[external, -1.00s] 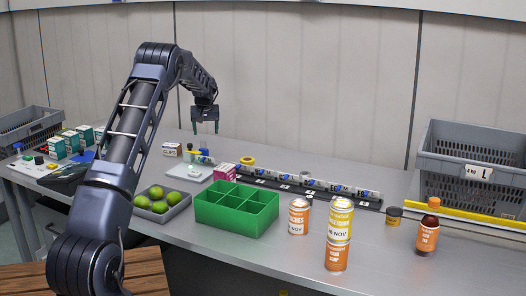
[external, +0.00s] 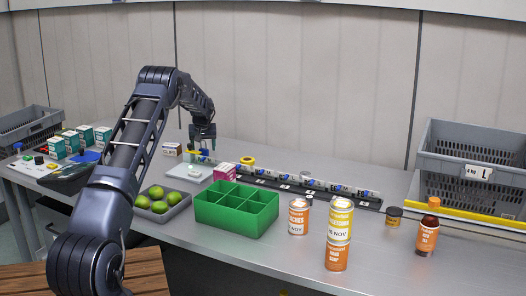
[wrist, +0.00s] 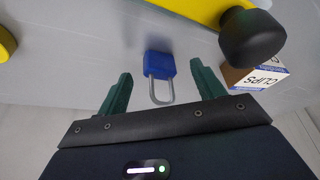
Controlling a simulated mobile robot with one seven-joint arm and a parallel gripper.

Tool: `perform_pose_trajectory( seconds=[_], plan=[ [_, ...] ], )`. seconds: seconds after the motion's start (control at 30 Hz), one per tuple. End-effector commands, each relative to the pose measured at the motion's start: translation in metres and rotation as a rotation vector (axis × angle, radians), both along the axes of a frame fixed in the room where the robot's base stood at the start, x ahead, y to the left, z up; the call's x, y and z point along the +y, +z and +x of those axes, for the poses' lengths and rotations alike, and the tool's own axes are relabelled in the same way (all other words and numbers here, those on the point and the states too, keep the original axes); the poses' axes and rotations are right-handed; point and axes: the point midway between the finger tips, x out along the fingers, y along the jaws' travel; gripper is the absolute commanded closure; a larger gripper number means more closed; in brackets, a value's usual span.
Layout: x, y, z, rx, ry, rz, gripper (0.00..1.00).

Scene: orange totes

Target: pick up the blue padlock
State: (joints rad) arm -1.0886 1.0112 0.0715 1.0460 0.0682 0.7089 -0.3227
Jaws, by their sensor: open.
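The blue padlock (wrist: 160,64) lies on the grey table in the wrist view, with its silver shackle pointing toward my gripper. My gripper (wrist: 160,84) is open, its two green fingers on either side of the shackle, with clear gaps. The blue body is just beyond the fingertips. In the external view my gripper (external: 203,146) is low over the back of the table, behind the white tray. I cannot make out the padlock there.
A yellow item with a black knob (wrist: 252,38) is close to the right finger in the wrist view. A box marked CLIPS (wrist: 255,76) stands beside it.

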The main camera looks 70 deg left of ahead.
Motion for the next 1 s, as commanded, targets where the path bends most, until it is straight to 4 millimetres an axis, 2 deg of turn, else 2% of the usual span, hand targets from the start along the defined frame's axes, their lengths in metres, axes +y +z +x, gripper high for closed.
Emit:
perform_pose_trajectory(
  seconds=[0.13,0.4,0.6,0.67,1.0],
  plan=[
    [0.006,-0.016,0.001,0.001,-0.001,-0.001,0.32],
    [0.008,-0.018,0.002,0.0,-0.001,0.001,0.32],
    [0.008,-0.018,0.002,0.0,-0.001,0.001,0.71],
    [0.008,-0.018,0.002,0.0,-0.001,0.001,0.82],
    [0.008,-0.013,0.002,0.0,-0.001,0.002,0.82]
  ],
)
